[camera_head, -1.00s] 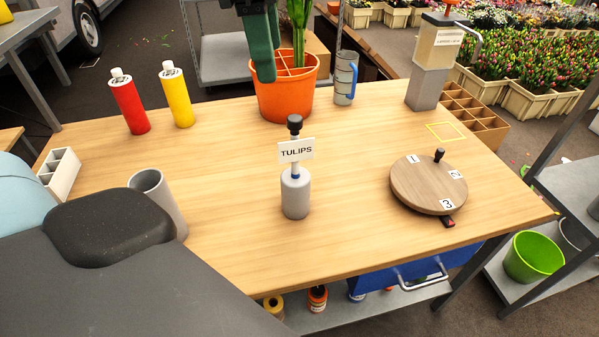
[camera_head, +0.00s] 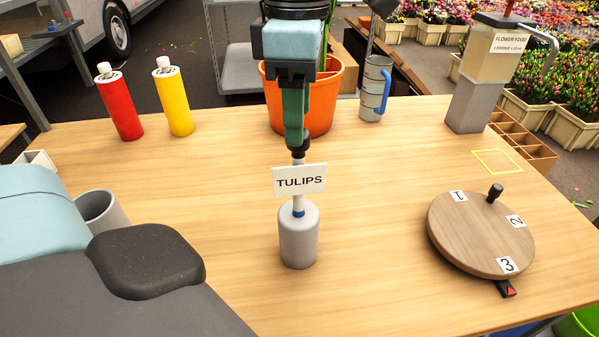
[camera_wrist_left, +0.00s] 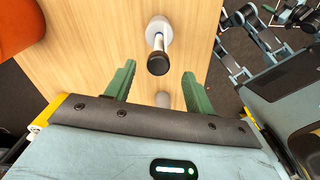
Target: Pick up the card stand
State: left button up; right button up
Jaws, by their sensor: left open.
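The card stand (camera_head: 298,236) stands upright on the wooden table, with a grey round base, a thin stem, a white card reading TULIPS and a dark knob on top. My left gripper (camera_head: 296,142) has green fingers and hangs from above at the knob, just behind and above the card in the head view. In the left wrist view, its two fingers (camera_wrist_left: 158,69) are spread apart. The stand's dark knob (camera_wrist_left: 158,64) shows in the gap near the fingertips, with no visible grip on it. I cannot tell the exact depth between knob and fingertips. My right gripper is not in view.
Red (camera_head: 120,104) and yellow (camera_head: 174,98) bottles stand at the back left. An orange pot (camera_head: 330,97) and a jug (camera_head: 374,90) stand behind the gripper. A numbered round board (camera_head: 470,235) lies at the right. A grey cup (camera_head: 101,212) is at the left.

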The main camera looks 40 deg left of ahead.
aim_at(299, 150)
pick_arm(q)
jog(key=shift+w+f, duration=0.1)
jog(key=shift+f, duration=3.35)
jog(key=shift+c, duration=0.3)
jog(key=shift+r, duration=0.1)
grip_shut()
